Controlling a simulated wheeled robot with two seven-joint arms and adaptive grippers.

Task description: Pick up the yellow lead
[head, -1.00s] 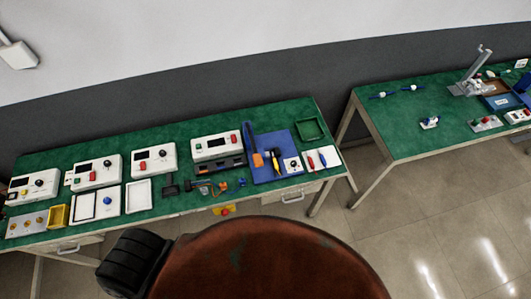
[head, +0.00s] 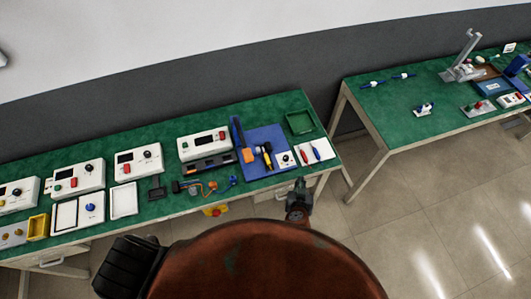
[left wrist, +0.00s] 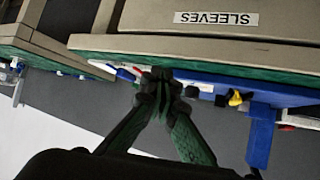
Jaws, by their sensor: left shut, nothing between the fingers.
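A row of small leads with orange-yellow and blue ends (head: 212,186) lies near the front edge of the left green table; they are too small to tell which one is the yellow lead. My left gripper (head: 300,184) is shut and empty, at the front edge of that table, to the right of these leads. In the left wrist view its fingertips (left wrist: 160,76) are together, close to the table edge. My right gripper is not in view.
A blue mat (head: 283,139) holds a yellow-and-black tool (head: 266,154) and an orange block (head: 248,155). A white pad (head: 316,158) with red and blue pens lies right of it. White instrument boxes (head: 138,162) line the left. A second green table (head: 400,103) stands right.

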